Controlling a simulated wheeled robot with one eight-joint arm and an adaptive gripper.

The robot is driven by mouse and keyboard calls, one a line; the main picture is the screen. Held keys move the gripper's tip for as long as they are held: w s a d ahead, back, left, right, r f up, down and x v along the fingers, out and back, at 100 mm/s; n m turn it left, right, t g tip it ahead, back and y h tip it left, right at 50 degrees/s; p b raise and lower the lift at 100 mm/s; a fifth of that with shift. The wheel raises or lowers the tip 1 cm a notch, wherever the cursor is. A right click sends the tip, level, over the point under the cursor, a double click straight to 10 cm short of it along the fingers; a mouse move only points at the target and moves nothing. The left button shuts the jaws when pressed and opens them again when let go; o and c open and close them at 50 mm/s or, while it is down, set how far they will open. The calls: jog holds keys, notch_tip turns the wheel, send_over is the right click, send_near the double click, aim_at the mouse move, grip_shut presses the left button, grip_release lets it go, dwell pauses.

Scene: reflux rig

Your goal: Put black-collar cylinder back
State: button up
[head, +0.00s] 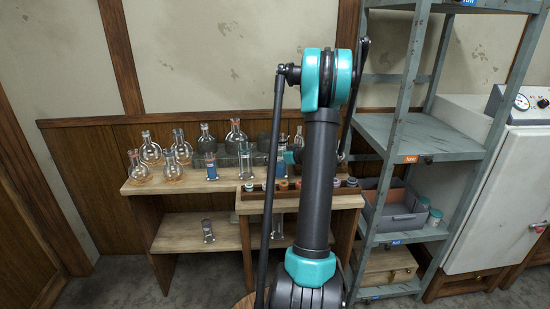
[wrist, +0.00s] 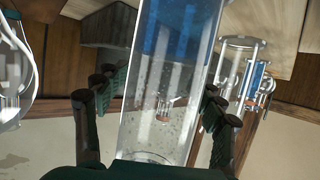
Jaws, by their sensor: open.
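In the wrist view a large clear glass cylinder (wrist: 168,100) with blue liquid stands between the two fingers of my gripper (wrist: 162,100). The gripper is open, with a finger on each side of the glass; I cannot tell whether either touches. No black collar shows on this cylinder. In the head view my arm hides most of the gripper, near the bench top. A blue-filled cylinder with a dark collar (head: 211,166) stands on the bench top at left. Another small cylinder with a dark upper part (head: 208,231) stands on the lower shelf.
Several round flasks (head: 151,152) crowd the wooden bench (head: 165,188). A dark rack (head: 258,194) with small coloured items runs along its front. A metal shelf unit (head: 400,130) with a grey bin (head: 393,218) stands right. More glass cylinders (wrist: 240,60) are beside the right finger.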

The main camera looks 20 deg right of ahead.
jog(key=v, duration=1.2)
jog(key=s+a+g, duration=0.1)
jog(key=a, duration=0.3)
jog(key=s+a+f+g, duration=0.1)
jog(key=s+a, duration=0.1)
jog(key=a, duration=0.2)
jog(key=s+a+g, duration=0.1)
jog(key=s+a, duration=0.1)
jog(key=a, duration=0.2)
jog(key=shift+a+f+m, duration=0.1)
jog(key=shift+f+m, duration=0.3)
jog(key=s+a, duration=0.2)
jog(key=s+a+f+g, duration=0.1)
jog(key=a, duration=0.1)
jog(key=s+a+f+m+g, duration=0.1)
jog(key=s+a, duration=0.1)
jog(key=shift+s+h, duration=0.3)
jog(key=shift+h, duration=0.1)
jog(key=s+a+f+m+g+h, duration=0.1)
jog(key=s+a+f+h, duration=0.1)
jog(key=s, duration=0.7)
jog(key=s+a+f+m+g+h, duration=0.1)
jog(key=s+f, duration=0.3)
jog(key=s, duration=0.5)
jog(key=shift+a+m+g+h, duration=0.4)
jog(key=shift+a+g+h, duration=0.25)
jog(key=shift+a, duration=0.2)
